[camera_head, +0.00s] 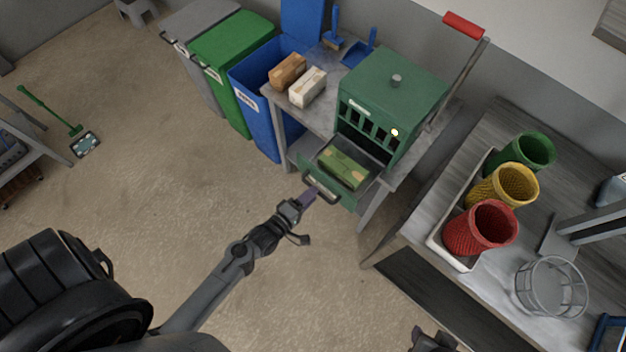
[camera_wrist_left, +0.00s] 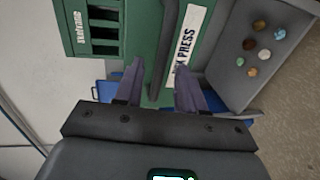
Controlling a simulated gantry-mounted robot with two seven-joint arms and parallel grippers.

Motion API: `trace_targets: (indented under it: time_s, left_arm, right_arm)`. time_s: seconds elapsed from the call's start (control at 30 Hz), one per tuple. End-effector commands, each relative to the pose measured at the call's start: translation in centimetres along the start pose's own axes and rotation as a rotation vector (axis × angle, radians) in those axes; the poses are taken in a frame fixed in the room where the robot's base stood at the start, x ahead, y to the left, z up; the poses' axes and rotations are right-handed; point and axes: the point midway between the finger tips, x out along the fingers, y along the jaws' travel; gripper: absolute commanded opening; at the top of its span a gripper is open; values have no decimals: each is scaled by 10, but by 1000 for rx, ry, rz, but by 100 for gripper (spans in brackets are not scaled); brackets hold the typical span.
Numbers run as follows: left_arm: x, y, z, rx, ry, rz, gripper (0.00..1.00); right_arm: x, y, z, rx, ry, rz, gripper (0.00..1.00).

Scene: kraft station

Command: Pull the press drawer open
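The green press (camera_head: 392,85) stands on a grey table, and its drawer (camera_head: 352,197) sticks out at the front, with its inside showing. A green block with pale marks (camera_head: 344,166) lies in the drawer. The drawer's dark bar handle (camera_head: 318,187) is on the drawer front and also shows in the left wrist view (camera_wrist_left: 168,45). My left gripper (camera_head: 308,195) is at this handle; in the wrist view its fingers (camera_wrist_left: 159,72) are apart, one on each side of the bar. Contact is unclear. My right gripper (camera_head: 434,341) shows only partly at the bottom edge.
Blue (camera_head: 252,95), green (camera_head: 235,48) and grey bins stand left of the press. Brown (camera_head: 287,70) and white (camera_head: 307,87) blocks lie beside it. Right, a workbench holds red (camera_head: 477,232), yellow (camera_head: 506,188) and green (camera_head: 533,150) baskets. The floor before the drawer is clear.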

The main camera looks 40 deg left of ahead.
Motion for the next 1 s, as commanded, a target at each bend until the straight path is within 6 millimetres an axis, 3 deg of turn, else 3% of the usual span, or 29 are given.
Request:
trace_targets:
  time_s: [0.3, 0.5, 1.0]
  left_arm:
    - [-56, -1, 0, 0, 1, -3, 39]
    - [-78, 0, 0, 0, 1, -1, 39]
    - [-86, 0, 0, 0, 0, 0, 39]
  right_arm:
    - [-1, 1, 0, -3, -1, 3, 43]
    - [-1, 2, 0, -9, -2, 7, 43]
    - [-2, 2, 0, -6, -1, 5, 43]
